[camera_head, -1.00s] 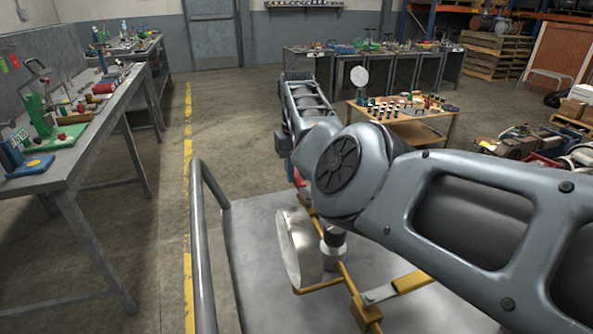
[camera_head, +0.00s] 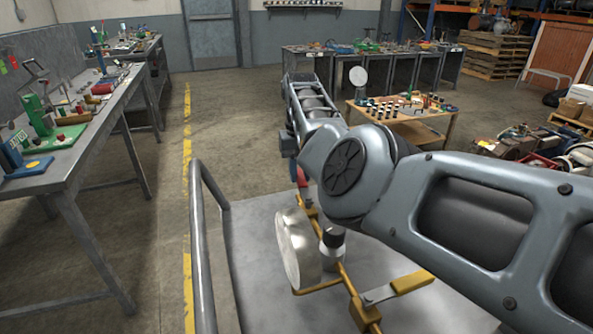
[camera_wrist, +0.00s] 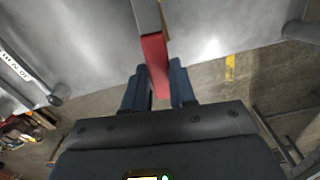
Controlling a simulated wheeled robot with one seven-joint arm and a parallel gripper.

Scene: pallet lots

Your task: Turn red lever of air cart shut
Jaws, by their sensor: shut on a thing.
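The red lever (camera_wrist: 155,66) runs down between the two dark blue fingers of my gripper (camera_wrist: 159,90) in the wrist view, and the gripper is shut on it. A small part of the red lever (camera_head: 302,177) shows in the head view, beside the yellow pipe (camera_head: 349,284) of the air cart. My arm hides most of the gripper there. The cart's grey deck (camera_head: 262,290) lies below. A second lever with a yellow handle (camera_head: 411,283) sticks out to the right of the pipe. A round metal gauge (camera_head: 297,248) stands on the left of the pipe.
A grey handrail (camera_head: 205,250) rises at the cart's left side. A long workbench (camera_head: 50,183) with tools stands further left, across a yellow floor line (camera_head: 187,130). A low wooden table (camera_head: 418,130) with small items stands beyond my arm. The floor between is clear.

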